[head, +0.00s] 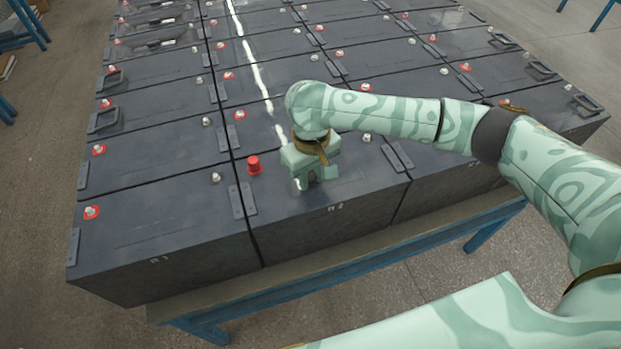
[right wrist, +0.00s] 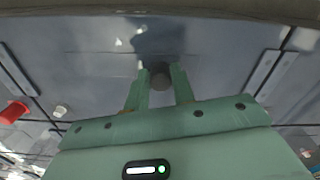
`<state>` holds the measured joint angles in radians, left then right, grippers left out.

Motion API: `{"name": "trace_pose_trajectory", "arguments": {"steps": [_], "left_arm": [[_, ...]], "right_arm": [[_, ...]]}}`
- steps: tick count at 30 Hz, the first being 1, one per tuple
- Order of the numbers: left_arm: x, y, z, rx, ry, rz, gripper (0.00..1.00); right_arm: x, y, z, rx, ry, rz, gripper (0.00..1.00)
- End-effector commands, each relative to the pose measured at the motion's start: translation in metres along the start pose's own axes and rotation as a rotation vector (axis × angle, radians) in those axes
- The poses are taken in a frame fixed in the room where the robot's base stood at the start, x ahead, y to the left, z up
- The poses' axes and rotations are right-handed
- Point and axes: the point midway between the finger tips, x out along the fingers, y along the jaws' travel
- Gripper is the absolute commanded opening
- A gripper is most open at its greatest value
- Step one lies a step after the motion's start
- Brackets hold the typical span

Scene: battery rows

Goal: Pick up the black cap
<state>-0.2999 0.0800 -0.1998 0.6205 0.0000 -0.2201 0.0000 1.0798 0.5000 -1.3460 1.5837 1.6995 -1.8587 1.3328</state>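The black cap (right wrist: 160,76) shows in the right wrist view as a small dark round piece between the fingertips of my right gripper (right wrist: 160,84). In the head view my right gripper (head: 316,178) points down just above the top of the front battery marked R2, near its front edge. Its two fingers stand apart, one on each side of the cap. I cannot make out firm contact with the cap. The cap is not clearly seen in the head view, as the gripper covers that spot. My left gripper is not in view.
A red cap (head: 253,166) stands on the same battery, left of my gripper; it also shows in the right wrist view (right wrist: 13,112). Bare metal terminals, flat link plates (head: 242,200) and several handles (head: 104,118) rise from the battery rows. A blue-legged stand (head: 480,236) carries them.

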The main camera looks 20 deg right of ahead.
Motion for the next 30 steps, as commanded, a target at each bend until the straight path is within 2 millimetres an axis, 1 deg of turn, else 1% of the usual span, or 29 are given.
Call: {"name": "trace_pose_trajectory", "arguments": {"steps": [2,12,14,17,21,22,23,27,29,30], "left_arm": [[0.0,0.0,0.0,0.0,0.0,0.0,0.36],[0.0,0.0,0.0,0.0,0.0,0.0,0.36],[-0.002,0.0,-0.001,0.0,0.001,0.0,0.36],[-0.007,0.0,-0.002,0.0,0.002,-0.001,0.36],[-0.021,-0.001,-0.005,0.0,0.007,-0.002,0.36],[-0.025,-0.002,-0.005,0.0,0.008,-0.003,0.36],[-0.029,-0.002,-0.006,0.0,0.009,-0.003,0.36],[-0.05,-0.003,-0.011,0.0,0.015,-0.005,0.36],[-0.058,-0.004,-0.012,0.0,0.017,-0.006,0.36],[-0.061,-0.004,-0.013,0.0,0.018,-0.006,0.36]], "right_arm": [[0.0,0.0,0.0,0.0,0.0,0.0,0.03],[-0.001,0.0,0.0,0.0,0.0,0.0,0.03],[-0.003,0.0,0.0,0.0,0.0,-0.001,0.03],[-0.012,0.0,0.0,0.0,0.001,-0.001,0.03],[-0.038,0.0,-0.001,0.001,0.003,-0.001,0.03],[-0.043,-0.002,0.004,-0.001,0.002,-0.001,0.03],[-0.05,-0.004,0.008,-0.003,0.003,-0.001,0.03],[-0.087,-0.015,0.035,-0.003,0.004,0.0,0.03],[-0.102,-0.021,0.047,-0.004,0.004,0.0,0.03],[-0.105,-0.026,0.059,-0.005,0.001,0.0,0.03]]}}
